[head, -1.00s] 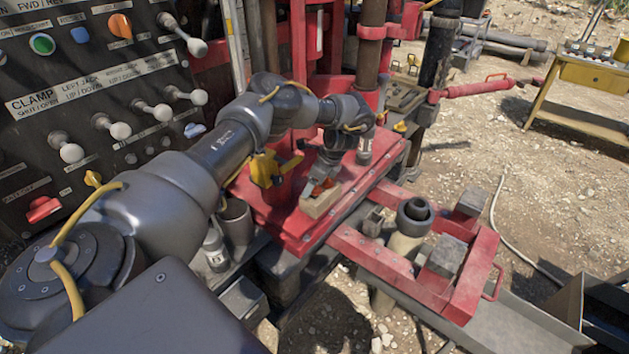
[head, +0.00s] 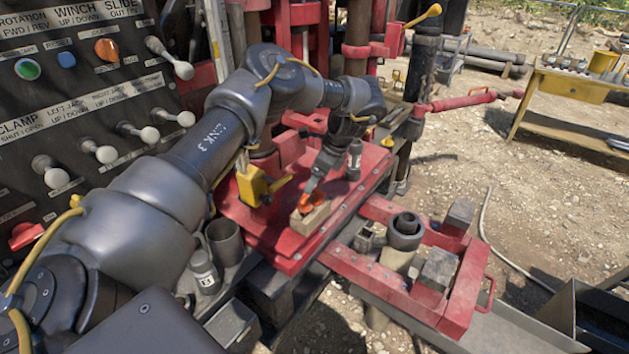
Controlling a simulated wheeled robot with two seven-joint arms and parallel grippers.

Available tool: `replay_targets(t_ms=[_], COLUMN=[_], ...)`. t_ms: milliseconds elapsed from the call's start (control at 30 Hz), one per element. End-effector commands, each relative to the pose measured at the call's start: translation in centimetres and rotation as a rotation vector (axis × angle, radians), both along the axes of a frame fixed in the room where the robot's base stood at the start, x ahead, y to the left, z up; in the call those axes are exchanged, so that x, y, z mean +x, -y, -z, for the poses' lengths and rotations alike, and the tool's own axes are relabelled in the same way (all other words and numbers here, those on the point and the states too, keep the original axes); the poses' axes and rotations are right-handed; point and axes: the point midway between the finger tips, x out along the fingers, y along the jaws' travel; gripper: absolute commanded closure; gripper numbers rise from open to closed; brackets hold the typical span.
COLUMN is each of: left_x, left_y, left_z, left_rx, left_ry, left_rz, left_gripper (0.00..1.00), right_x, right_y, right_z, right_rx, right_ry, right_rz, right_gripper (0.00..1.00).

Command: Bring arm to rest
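My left arm comes in from the left and reaches over the red machine plate (head: 270,240). My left gripper (head: 318,178) points down above a small wooden block (head: 310,219) on that plate. A small orange piece (head: 312,202) shows at the block's top, just below the gripper. I cannot tell whether the gripper touches it, or whether its fingers are open or shut. My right gripper is not in view.
A lever panel (head: 90,110) stands at the left. A yellow valve-like part (head: 251,186) is close to my forearm. A small dark bottle (head: 354,160) stands behind the gripper. A red frame (head: 400,290) lies at the front right. A yellow table (head: 570,86) stands far right.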

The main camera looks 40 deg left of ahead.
Motion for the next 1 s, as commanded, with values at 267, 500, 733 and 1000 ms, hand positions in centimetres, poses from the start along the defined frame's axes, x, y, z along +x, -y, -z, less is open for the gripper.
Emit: replay_targets(t_ms=[267, 500, 733, 1000], left_x=[0.0, 0.0, 0.1, 0.5], left_y=[0.0, 0.0, 0.6, 11.2], left_z=[0.0, 0.0, 0.8, 12.0], left_rx=[0.0, 0.0, -0.015, -0.29], left_ry=[0.0, 0.0, -0.004, -0.017], left_rz=[0.0, 0.0, 0.013, 0.189], left_gripper=[0.2, 0.2, 0.2, 0.2], right_x=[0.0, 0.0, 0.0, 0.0], right_y=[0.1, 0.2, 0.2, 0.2], right_z=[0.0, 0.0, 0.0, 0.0], right_rx=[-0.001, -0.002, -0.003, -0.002], right_ry=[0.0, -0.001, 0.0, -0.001], right_rz=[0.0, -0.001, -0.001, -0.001], right_gripper=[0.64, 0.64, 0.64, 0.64])
